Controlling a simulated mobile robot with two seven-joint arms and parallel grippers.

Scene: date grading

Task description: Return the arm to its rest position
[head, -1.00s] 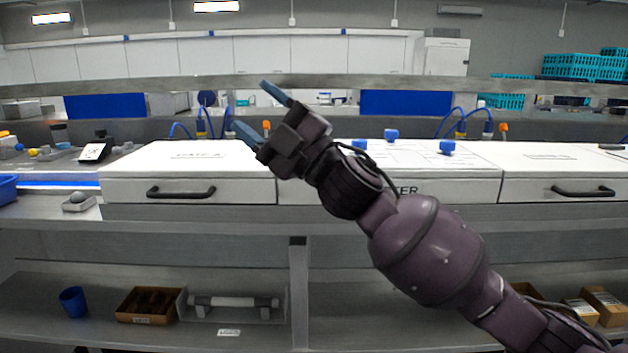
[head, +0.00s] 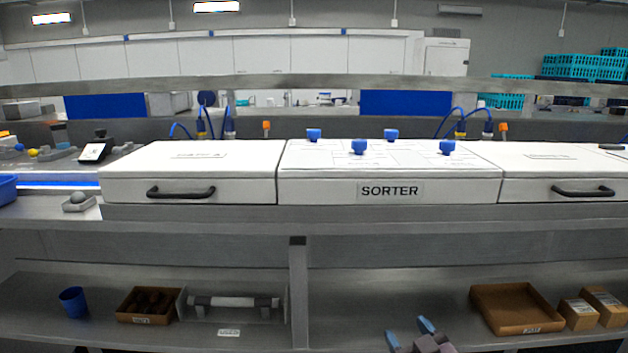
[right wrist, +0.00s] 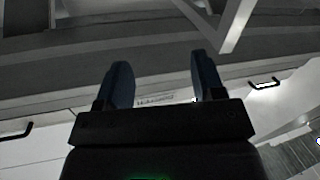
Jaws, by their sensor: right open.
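My right gripper (head: 410,332) shows at the bottom of the head view, low in front of the lower shelf. Its two blue fingers are apart with nothing between them. In the right wrist view the same fingers (right wrist: 163,85) stand apart and empty, and white cabinet fronts with dark handles show beyond them. Most of my right arm is below the head view's edge. My left gripper is not in view.
The white sorter (head: 390,188) stands on the bench with blue knobs on top and closed white units on both sides. The lower shelf holds a blue cup (head: 73,302), a brown tray (head: 148,318), an open brown box (head: 517,329) and small cartons (head: 578,314).

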